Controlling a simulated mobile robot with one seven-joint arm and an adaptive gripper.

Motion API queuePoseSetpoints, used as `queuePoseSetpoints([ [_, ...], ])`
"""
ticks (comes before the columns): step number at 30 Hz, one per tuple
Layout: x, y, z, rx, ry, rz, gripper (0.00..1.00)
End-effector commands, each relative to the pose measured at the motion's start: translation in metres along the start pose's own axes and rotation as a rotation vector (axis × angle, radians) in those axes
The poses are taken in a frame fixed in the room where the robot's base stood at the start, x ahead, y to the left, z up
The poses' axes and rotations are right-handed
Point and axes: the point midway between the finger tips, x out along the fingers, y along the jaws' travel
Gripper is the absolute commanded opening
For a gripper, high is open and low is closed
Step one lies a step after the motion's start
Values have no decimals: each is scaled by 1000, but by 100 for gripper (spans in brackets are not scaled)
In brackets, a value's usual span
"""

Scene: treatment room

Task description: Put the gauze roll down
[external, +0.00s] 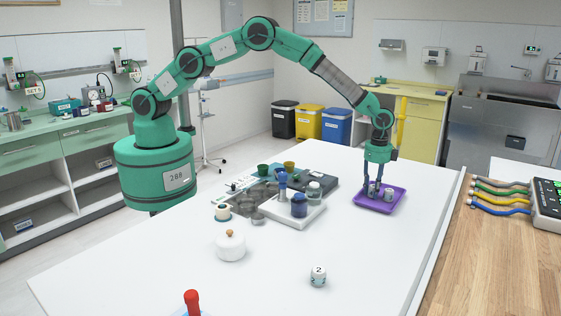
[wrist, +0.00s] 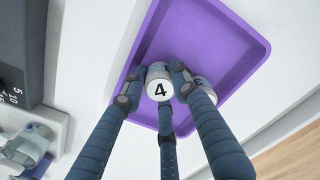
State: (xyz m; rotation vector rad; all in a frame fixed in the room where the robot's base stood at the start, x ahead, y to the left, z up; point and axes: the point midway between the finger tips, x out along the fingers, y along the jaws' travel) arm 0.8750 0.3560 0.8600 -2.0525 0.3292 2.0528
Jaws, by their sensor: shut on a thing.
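My gripper (external: 373,188) is low over the purple tray (external: 394,207) at the right of the white table. In the wrist view its dark fingers close around a white gauze roll marked 4 (wrist: 160,88), over the inside of the purple tray (wrist: 215,45). I cannot tell whether the held roll touches the tray floor. A second roll (wrist: 204,86), its number partly covered by a finger, is in the tray just right of the held one. It also shows in the external view (external: 389,193).
A third roll marked 2 (external: 318,277) stands at the table's front. Left of the tray, a white tray (external: 290,222) holds bottles. A lidded white pot (external: 231,247) stands nearer. The tabletop between the pot and the right edge is mostly clear.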

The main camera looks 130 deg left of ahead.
Motion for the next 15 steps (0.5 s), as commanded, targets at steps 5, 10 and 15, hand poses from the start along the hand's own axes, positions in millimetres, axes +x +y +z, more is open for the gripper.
queuePoseSetpoints([
  [5, 0, 0, 0, 0, 0, 0, 14],
  [10, 3, 0, 0, 0, 0, 0, 36],
  [15, 3, 0, 0, 0, 0, 0, 36],
])
